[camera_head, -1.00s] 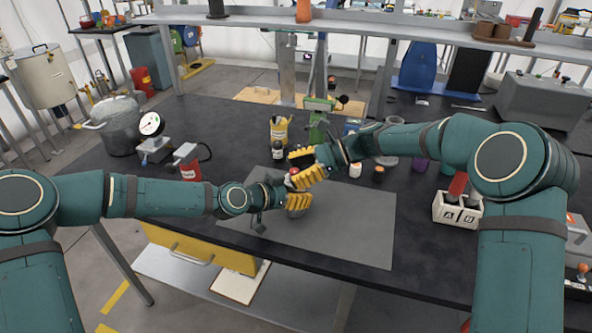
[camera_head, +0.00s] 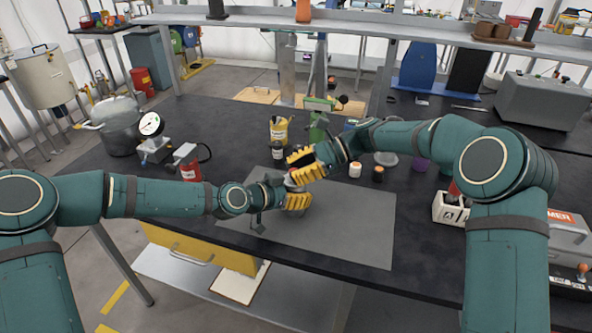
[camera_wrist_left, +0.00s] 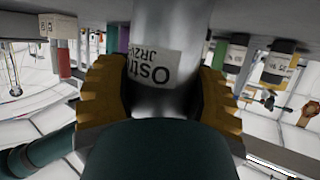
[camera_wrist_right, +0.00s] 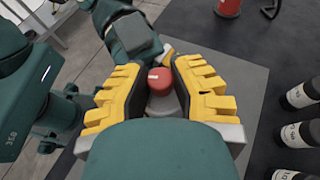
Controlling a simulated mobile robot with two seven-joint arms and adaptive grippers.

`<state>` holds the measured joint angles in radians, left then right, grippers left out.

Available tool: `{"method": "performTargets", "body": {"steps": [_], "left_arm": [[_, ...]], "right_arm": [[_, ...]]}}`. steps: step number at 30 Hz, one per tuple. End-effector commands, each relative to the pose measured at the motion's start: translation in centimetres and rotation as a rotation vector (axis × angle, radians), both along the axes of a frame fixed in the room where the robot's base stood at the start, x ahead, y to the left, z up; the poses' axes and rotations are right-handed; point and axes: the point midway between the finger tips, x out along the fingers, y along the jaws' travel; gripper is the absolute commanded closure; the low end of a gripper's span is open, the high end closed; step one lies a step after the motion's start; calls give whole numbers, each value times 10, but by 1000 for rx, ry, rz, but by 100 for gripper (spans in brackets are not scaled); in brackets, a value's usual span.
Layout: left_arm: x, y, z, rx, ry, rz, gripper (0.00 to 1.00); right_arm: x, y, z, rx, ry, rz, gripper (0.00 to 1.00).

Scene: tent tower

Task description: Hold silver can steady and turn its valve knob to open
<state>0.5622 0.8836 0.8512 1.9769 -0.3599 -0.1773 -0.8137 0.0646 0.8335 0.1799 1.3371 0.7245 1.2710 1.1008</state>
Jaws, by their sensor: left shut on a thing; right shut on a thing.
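The silver can (camera_wrist_left: 165,85) fills the middle of the left wrist view, with a white printed label. My left gripper (camera_wrist_left: 160,95) is shut on its body, one yellow finger on each side. In the head view my left gripper (camera_head: 297,202) holds it over the grey mat, and most of the can is hidden. The red valve knob (camera_wrist_right: 160,82) with a small white mark shows in the right wrist view on top of the can. My right gripper (camera_wrist_right: 160,95) has its yellow fingers around the knob from above; it also shows in the head view (camera_head: 300,165).
The grey mat (camera_head: 350,230) has free room to the right and front. A yellow container (camera_head: 279,130), small bottles (camera_head: 355,170) and a red cylinder (camera_head: 190,170) stand around it. A white box (camera_head: 449,210) is at the right. A pot (camera_head: 115,125) and a gauge are at the left.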

Motion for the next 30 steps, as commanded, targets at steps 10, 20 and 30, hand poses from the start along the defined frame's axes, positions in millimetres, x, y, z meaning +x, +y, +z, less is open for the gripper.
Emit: {"method": "performTargets", "body": {"steps": [10, 20, 30], "left_arm": [[-1, -3, 2, -1, -5, -7, 86], [-1, -3, 3, -2, -4, -7, 86], [-1, -4, 3, -2, -4, -7, 86]], "right_arm": [[2, 3, -1, 1, -3, 273, 100], [2, 4, -1, 2, -2, 462, 100], [1, 3, -1, 1, -1, 540, 100]]}}
